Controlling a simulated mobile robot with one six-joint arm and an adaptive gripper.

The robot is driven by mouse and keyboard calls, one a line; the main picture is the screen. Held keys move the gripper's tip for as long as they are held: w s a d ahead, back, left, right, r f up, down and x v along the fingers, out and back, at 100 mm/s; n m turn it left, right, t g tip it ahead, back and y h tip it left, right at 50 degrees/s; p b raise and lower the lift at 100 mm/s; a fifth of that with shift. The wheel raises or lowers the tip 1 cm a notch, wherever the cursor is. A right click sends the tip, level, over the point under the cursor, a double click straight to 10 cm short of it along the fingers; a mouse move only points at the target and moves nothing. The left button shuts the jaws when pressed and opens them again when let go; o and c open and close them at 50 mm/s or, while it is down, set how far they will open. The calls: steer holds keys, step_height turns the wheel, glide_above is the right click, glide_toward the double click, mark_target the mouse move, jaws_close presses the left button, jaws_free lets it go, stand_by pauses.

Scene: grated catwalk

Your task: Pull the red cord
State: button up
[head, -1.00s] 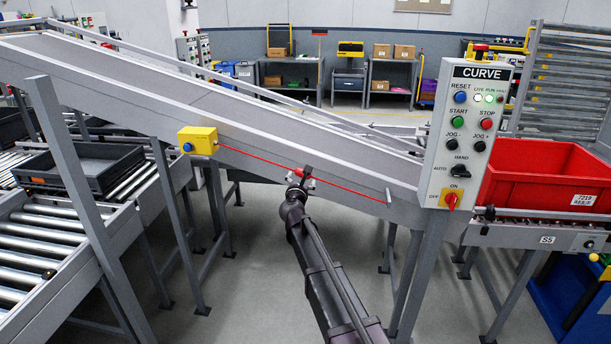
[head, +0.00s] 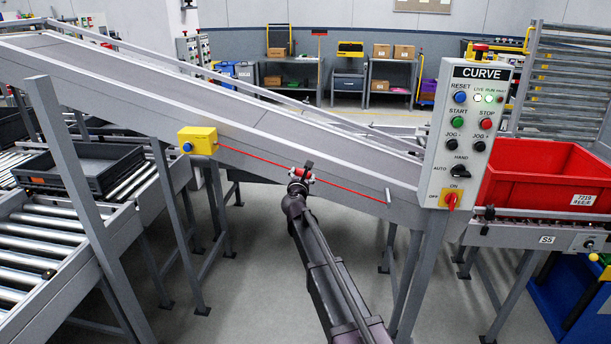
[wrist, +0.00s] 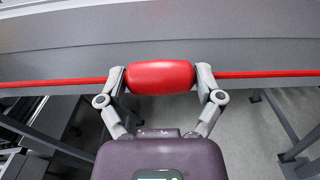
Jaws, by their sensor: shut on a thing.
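The red cord (head: 254,157) runs along the side of the sloping grey conveyor, from a yellow switch box (head: 197,141) down to a small post (head: 388,197) at the lower right. In the wrist view the red cord (wrist: 52,82) crosses from edge to edge, with a thick red grip piece (wrist: 161,78) around its middle. My gripper (wrist: 160,80) is shut on this grip piece, one finger at each end of it. In the head view my gripper (head: 301,177) is at the cord's middle, and my arm partly hides the grip piece.
A control panel (head: 466,135) marked CURVE stands right of my gripper. Behind it a red bin (head: 535,178) sits on rollers. A dark tray (head: 88,168) lies on the left roller conveyor. Grey support legs stand below the slope, with open floor between them.

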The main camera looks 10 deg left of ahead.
steer(key=s, duration=0.5)
steer(key=o, duration=1)
steer(key=shift+a, duration=0.1)
steer(key=s, duration=1.2)
steer(key=shift+a, duration=0.2)
